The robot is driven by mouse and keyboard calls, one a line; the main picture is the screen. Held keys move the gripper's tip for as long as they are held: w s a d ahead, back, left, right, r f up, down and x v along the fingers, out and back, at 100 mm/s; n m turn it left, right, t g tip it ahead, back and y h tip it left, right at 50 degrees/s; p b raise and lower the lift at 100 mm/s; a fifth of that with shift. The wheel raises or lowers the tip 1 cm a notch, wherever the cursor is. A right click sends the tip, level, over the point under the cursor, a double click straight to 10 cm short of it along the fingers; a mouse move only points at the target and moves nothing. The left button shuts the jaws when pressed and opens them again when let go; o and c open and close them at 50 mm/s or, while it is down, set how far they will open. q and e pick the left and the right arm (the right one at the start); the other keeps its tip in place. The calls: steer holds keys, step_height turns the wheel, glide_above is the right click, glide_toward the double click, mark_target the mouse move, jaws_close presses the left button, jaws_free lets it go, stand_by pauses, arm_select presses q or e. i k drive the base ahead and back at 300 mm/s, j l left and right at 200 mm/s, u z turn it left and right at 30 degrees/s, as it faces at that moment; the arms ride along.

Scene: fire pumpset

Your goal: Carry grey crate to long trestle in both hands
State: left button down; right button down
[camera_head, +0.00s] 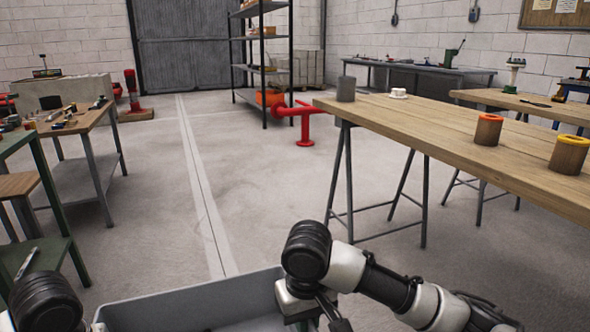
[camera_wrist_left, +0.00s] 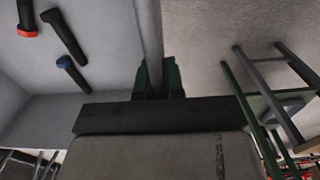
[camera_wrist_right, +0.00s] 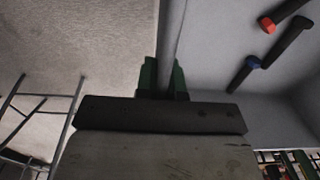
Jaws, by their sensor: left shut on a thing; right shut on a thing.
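The grey crate (camera_head: 200,300) is at the bottom of the head view, its near part cut off by the frame. My right gripper (camera_head: 312,306) is shut on the crate's right wall; the right wrist view shows its green fingers (camera_wrist_right: 163,78) pinching the rim. My left gripper (camera_wrist_left: 158,80) is shut on the opposite wall in the left wrist view. Black bolt-like pieces with a red end (camera_wrist_left: 27,32) and a blue end (camera_wrist_left: 63,62) lie inside the crate. The long trestle (camera_head: 430,112), a wooden top on grey legs, stands ahead to the right, apart from the crate.
The trestle top carries a grey cylinder (camera_head: 346,89), a white ring-shaped piece (camera_head: 398,93), an orange-rimmed can (camera_head: 488,130) and a yellow-rimmed can (camera_head: 569,155). A red pipe stand (camera_head: 306,125) is beyond its far end. Benches (camera_head: 75,122) line the left. The middle floor is clear.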

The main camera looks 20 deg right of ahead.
mark_target(414, 116)
steer(key=i+u, duration=0.1)
steer(key=i, duration=1.45)
steer(key=i+u, duration=0.1)
steer(key=i, duration=1.45)
steer(key=i+z, duration=0.1)
steer(key=z, duration=3)
